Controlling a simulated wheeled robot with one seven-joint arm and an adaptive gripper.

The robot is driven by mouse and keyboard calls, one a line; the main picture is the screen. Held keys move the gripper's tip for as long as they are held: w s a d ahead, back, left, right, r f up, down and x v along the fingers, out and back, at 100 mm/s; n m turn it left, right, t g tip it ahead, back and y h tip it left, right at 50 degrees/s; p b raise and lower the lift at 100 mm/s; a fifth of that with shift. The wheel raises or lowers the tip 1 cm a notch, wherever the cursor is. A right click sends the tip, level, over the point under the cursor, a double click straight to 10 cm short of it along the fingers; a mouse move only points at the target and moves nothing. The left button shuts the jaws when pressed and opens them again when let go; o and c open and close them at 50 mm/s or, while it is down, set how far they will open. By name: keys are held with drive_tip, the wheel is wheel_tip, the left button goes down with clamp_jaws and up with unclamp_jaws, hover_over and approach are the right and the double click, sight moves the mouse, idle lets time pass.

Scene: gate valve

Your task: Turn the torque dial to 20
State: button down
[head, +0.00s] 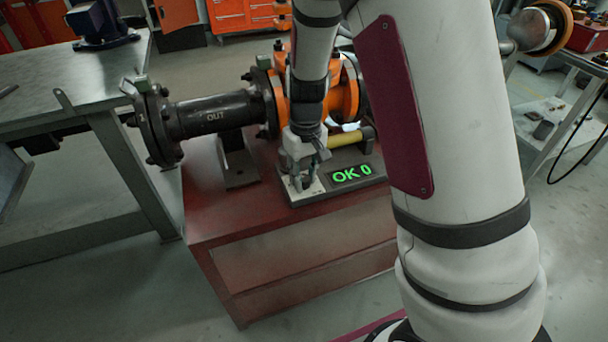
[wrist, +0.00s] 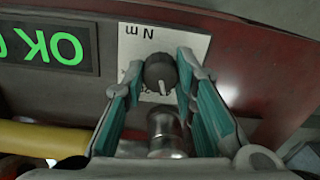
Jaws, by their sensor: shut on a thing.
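The torque dial (wrist: 158,70) is a dark round knob with a white pointer mark, on a pale plate (wrist: 200,45) lettered "N m". The mark points toward the bottom of the wrist view. My gripper (wrist: 159,66) has its teal-padded fingers on either side of the dial and is shut on it. In the head view my gripper (head: 302,184) reaches down to the plate and hides most of the dial. Beside the dial, a display (head: 351,173) reads "OK 0" in green. The scale numbers cannot be read.
A yellow handle (head: 352,138) lies behind the display; it also shows in the wrist view (wrist: 40,138). A silver cylinder (wrist: 165,132) shows between my fingers. The orange valve (head: 343,88) and dark pipe (head: 205,116) stand behind, on the red cabinet (head: 225,215).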

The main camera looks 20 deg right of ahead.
drive_tip(key=shift+m, duration=0.3)
drive_tip(key=m+p, duration=0.2)
drive_tip(key=m, duration=0.1)
drive_tip(key=shift+r+m+p, duration=0.1)
drive_tip(key=shift+m+p, duration=0.2)
drive_tip(key=shift+p, duration=0.1)
drive_tip(key=shift+m+p, duration=1.3)
drive_tip(key=shift+m, duration=1)
drive_tip(key=c, duration=1.3)
unclamp_jaws()
